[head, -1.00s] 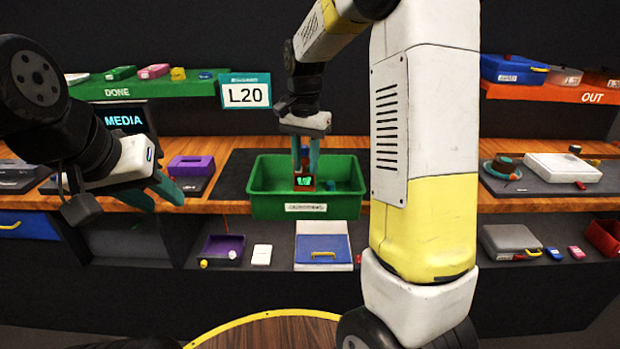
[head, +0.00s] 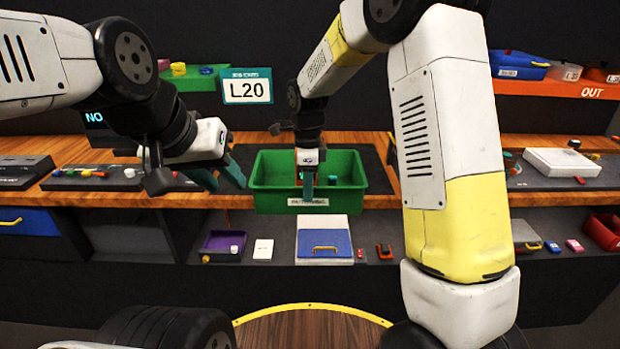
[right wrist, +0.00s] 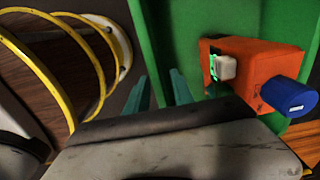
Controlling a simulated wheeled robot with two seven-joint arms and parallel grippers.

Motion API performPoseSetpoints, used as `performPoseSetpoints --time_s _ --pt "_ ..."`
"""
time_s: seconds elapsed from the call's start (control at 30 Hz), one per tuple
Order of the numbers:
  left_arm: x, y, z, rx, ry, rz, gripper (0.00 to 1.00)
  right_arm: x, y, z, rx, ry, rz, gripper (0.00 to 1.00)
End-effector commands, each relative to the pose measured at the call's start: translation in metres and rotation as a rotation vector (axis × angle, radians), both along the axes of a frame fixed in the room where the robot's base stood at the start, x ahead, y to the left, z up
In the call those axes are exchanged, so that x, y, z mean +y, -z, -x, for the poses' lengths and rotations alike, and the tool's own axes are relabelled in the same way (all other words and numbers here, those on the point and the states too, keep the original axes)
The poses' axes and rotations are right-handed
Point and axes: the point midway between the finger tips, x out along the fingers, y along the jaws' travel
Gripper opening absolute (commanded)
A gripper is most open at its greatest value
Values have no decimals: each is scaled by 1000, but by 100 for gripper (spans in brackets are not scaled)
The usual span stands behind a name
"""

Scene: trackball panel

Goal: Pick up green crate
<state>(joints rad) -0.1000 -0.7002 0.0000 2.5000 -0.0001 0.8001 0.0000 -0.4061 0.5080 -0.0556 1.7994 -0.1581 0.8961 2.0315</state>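The green crate (head: 268,201) sits upright on the wooden counter in the middle of the head view, with a white label on its front. An orange block (right wrist: 258,68) with a blue knob (right wrist: 287,95) is inside it. My left gripper (head: 224,179) is open and empty, just left of the crate's left end. My right gripper (head: 307,187) is at the crate's front wall, pointing down. In the right wrist view its two teal fingers (right wrist: 160,92) are apart near the crate's green wall. Whether they touch the wall cannot be told.
A sign L20 (head: 246,89) stands behind the crate. A lower shelf holds a blue-and-white case (head: 323,240), a purple tray (head: 222,246) and small items. An orange OUT shelf (head: 560,88) is at right. Yellow rings (right wrist: 92,62) show in the right wrist view.

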Motion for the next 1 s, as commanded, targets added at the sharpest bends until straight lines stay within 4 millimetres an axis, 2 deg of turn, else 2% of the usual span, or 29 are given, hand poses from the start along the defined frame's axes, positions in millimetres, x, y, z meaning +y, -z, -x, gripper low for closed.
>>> performPoseSetpoints --time_s 0.1,0.2,0.47,0.63,1.0 --pt "0 0 0 0 0 0 36 -1 20 0 5 0 1 29" --pt "0 0 0 0 0 0 36 -1 29 -1 2 1 0 29" --pt "0 0 0 0 0 0 36 -1 33 -1 -1 0 0 29" --pt "0 0 0 0 0 0 36 -1 33 -1 0 0 0 0" --pt "0 0 0 0 0 0 36 -1 33 -1 -1 0 0 0"
